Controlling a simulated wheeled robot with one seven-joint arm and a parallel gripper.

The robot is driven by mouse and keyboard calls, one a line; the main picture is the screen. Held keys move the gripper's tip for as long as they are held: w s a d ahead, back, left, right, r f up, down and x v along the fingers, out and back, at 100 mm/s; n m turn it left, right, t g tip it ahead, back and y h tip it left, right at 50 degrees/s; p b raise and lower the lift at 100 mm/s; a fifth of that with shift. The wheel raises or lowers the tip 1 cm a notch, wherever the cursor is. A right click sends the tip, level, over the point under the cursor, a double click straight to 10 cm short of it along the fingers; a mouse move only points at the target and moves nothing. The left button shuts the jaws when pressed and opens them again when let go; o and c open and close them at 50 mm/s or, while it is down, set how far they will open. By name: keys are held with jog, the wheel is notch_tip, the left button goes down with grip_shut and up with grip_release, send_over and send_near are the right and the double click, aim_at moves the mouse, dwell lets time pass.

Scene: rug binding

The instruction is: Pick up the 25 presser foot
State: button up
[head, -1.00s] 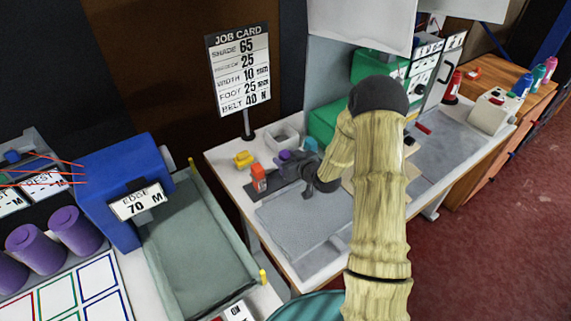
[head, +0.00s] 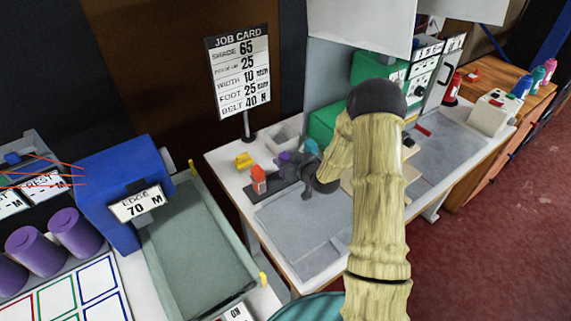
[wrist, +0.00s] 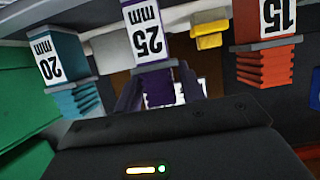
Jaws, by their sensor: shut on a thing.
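The 25 presser foot (wrist: 146,45) is purple with a white "25 mm" label. In the wrist view it stands between the fingers of my gripper (wrist: 160,88), which is shut on its ribbed purple lower part. In the head view my gripper (head: 297,168) reaches in at the back of the table, and a bit of the purple foot (head: 284,156) shows beside it. The teal 20 mm foot (wrist: 62,62) is to its left and the orange 15 mm foot (wrist: 264,45) to its right in the wrist view. I cannot tell whether the 25 foot is lifted.
A yellow piece (head: 244,160) and a grey bin (head: 283,136) are near the feet. The job card (head: 238,72) stands behind and reads foot 25. A green machine (head: 322,122) is close on the right. The grey mat (head: 300,230) in front is clear.

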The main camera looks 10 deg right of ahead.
notch_tip(320, 180, up, 10)
jog(key=shift+r, duration=0.1)
dwell(0.4)
jog(key=shift+d, duration=0.1)
dwell(0.4)
